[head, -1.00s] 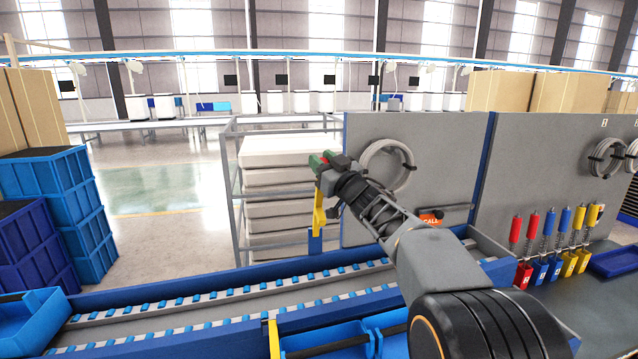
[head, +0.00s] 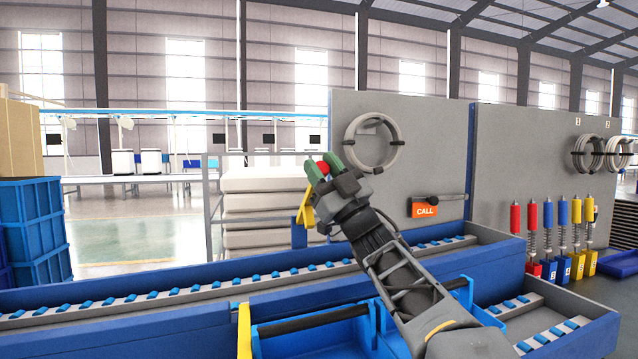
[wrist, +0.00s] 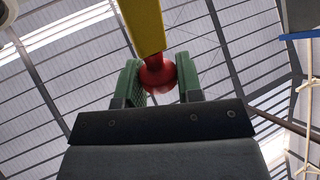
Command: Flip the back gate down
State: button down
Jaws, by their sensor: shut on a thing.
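My gripper (head: 322,166) is in the middle of the head view, above the far side of the blue roller conveyor (head: 190,292). Its green fingers are shut on a red knob (wrist: 158,74). The knob sits at the end of a yellow bar (wrist: 143,25), the back gate, which also shows below the gripper in the head view (head: 304,208). The bar stands raised and looks tilted. Its lower end and hinge are hidden or unclear. Another yellow bar (head: 244,330) stands at the near side of the conveyor.
Blue bins (head: 310,336) lie in front of the conveyor. A grey panel (head: 430,140) with a coiled cable and an orange CALL sign (head: 425,210) stands behind. A rack of white slabs (head: 262,180) is behind the gripper. Blue crates (head: 30,230) are stacked at left.

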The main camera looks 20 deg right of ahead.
jog(key=shift+s+f+h+b, duration=0.15)
jog(key=shift+s+f+b, duration=0.25)
jog(key=shift+f+b, duration=0.3)
jog(key=shift+s+f+h+b, duration=0.15)
jog(key=shift+s+f+b, duration=0.2)
jog(key=shift+f+b, duration=0.3)
jog(key=shift+r, duration=0.1)
jog(key=c, duration=0.8)
grip_release()
jog(key=shift+c, duration=0.2)
jog(key=shift+s, duration=0.1)
jog(key=s+d+p, duration=0.1)
jog(key=s+d, duration=0.6)
jog(key=s, duration=0.3)
jog(key=shift+s+d+f, duration=0.2)
jog(key=shift+f, duration=0.25)
